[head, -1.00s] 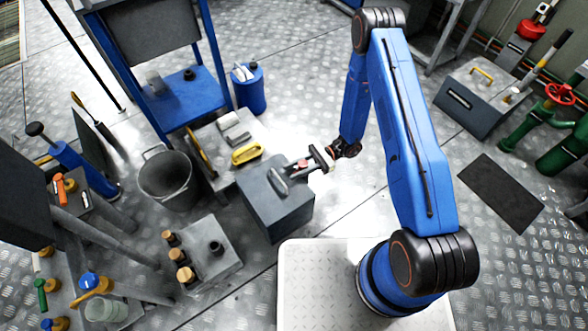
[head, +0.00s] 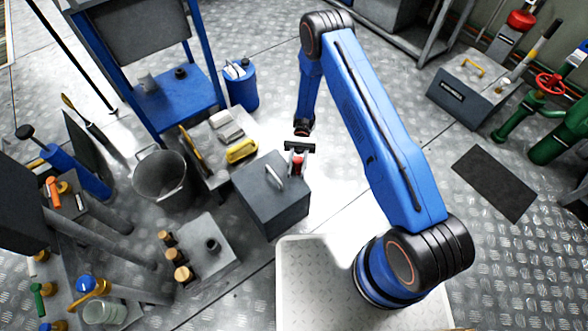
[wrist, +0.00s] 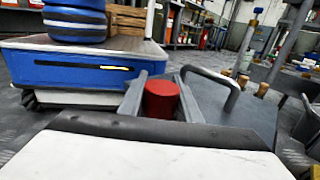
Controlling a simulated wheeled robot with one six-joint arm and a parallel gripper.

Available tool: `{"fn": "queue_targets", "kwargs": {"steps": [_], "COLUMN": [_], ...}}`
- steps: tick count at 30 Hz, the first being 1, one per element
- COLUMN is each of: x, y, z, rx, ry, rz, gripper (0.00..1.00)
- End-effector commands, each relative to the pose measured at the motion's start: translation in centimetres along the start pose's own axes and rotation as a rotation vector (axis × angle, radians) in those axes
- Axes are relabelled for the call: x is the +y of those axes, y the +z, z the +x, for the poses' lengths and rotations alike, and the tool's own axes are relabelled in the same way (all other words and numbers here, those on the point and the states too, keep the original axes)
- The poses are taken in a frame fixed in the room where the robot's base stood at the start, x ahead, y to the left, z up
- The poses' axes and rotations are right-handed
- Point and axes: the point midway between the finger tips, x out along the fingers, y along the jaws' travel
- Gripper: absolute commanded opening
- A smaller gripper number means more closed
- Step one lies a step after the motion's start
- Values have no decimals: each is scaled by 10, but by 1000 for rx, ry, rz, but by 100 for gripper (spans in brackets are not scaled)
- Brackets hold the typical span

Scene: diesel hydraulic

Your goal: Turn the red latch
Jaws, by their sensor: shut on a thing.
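The red latch (wrist: 161,98) shows in the wrist view as a short red cylinder between the two grey fingers of my gripper (wrist: 160,88). In the head view the red latch (head: 297,166) is a small red spot at the far right corner of a dark grey box (head: 272,213). My gripper (head: 297,163) reaches it from the box's far side, with its fingers towards the camera. It is shut on the latch. The fingers partly hide the latch, and its lower end is hidden. A light metal handle (head: 274,177) stands on the box lid, left of the gripper.
A grey bench with a yellow-handled item (head: 241,150) is close behind the box on the left. A bucket (head: 162,174) and a blue-framed stand (head: 180,99) are farther left.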

Motion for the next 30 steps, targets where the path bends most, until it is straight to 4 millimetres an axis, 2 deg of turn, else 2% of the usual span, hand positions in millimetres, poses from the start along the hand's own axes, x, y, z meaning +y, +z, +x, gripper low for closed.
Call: {"fn": "queue_targets", "kwargs": {"steps": [15, 30], "x": [14, 20], "y": [0, 0], "z": [-3, -6], "rx": [1, 0], "ry": [416, 550], "rz": [0, -1], "gripper": [8, 8]}}
